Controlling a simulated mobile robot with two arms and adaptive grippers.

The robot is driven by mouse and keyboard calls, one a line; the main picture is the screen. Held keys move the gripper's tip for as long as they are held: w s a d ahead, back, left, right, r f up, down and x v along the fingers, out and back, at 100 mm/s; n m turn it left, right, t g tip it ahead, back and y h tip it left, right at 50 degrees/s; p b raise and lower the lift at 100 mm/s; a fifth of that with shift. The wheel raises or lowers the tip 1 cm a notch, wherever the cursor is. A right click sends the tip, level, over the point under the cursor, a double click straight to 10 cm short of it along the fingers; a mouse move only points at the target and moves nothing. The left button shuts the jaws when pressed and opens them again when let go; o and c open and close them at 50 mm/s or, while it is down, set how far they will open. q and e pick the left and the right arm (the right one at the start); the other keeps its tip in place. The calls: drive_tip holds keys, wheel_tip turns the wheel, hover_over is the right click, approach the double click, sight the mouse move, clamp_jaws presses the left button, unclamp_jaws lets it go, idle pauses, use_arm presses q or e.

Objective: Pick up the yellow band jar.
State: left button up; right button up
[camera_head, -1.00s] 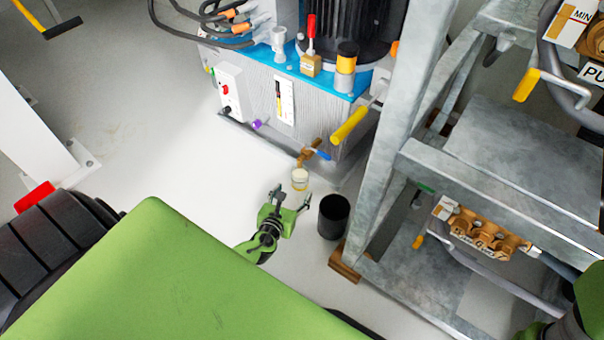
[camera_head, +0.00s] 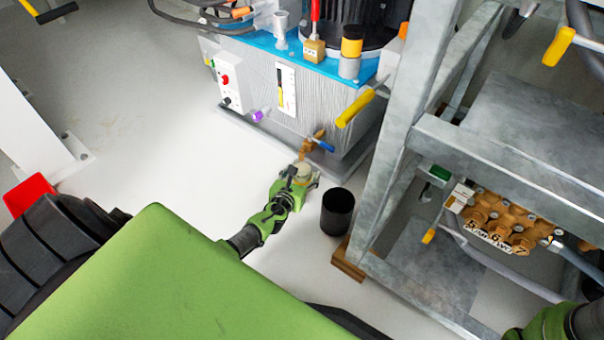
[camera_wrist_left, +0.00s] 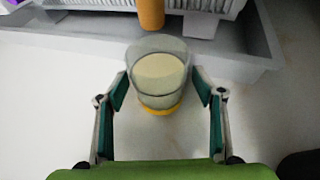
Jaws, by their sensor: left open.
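The yellow band jar (camera_wrist_left: 158,80) is a clear glass jar with pale contents and a yellow band at its base. It stands upright on the floor in the left wrist view, between the fingers of my left gripper (camera_wrist_left: 163,92). The fingers are apart, one on each side of the jar. In the head view the jar (camera_head: 302,170) sits below the brass tap, partly hidden by my left gripper (camera_head: 298,183). My right gripper is not clearly shown; only a green part of my right arm appears at the lower right corner.
A brass tap with a blue handle (camera_head: 320,143) projects from the grey tank (camera_head: 255,90) just above the jar. A black cylindrical bin (camera_head: 337,211) stands right of my left gripper. A metal frame (camera_head: 390,150) rises further right.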

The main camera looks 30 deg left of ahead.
use_arm(q)
drive_tip(key=c, duration=1.3)
drive_tip(key=shift+r, duration=0.15)
